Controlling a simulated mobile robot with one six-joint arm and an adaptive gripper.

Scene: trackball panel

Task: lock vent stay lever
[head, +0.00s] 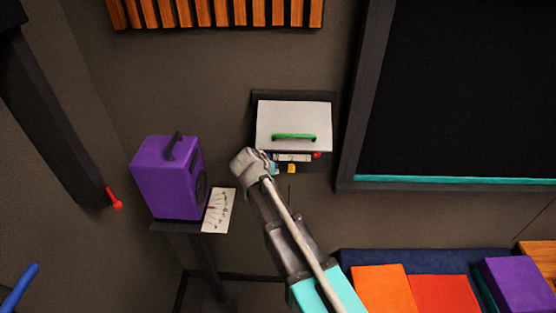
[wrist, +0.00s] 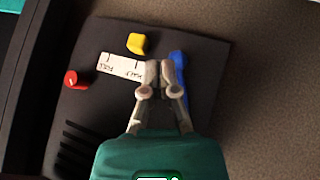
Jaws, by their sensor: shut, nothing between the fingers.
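A dark panel (wrist: 100,110) fills much of the wrist view. It carries a red knob (wrist: 76,79), a white marked label (wrist: 119,66), a yellow knob (wrist: 138,43) and a long blue lever (wrist: 180,72). I cannot tell which of these is the stay lever. My gripper (wrist: 161,72) is shut and empty, its tips just left of the blue lever and partly covering it. I cannot tell whether they touch. In the head view a white flap (head: 292,115) with a green handle (head: 294,136) sits above the red (head: 317,155) and yellow (head: 291,169) knobs.
A purple speaker (head: 165,185) stands on a dark stand left of my arm, with a white sheet (head: 219,210) beside it. A large black screen (head: 460,90) is at the right. Orange and red cushions (head: 380,288) lie below. A red handle (head: 115,200) is far left.

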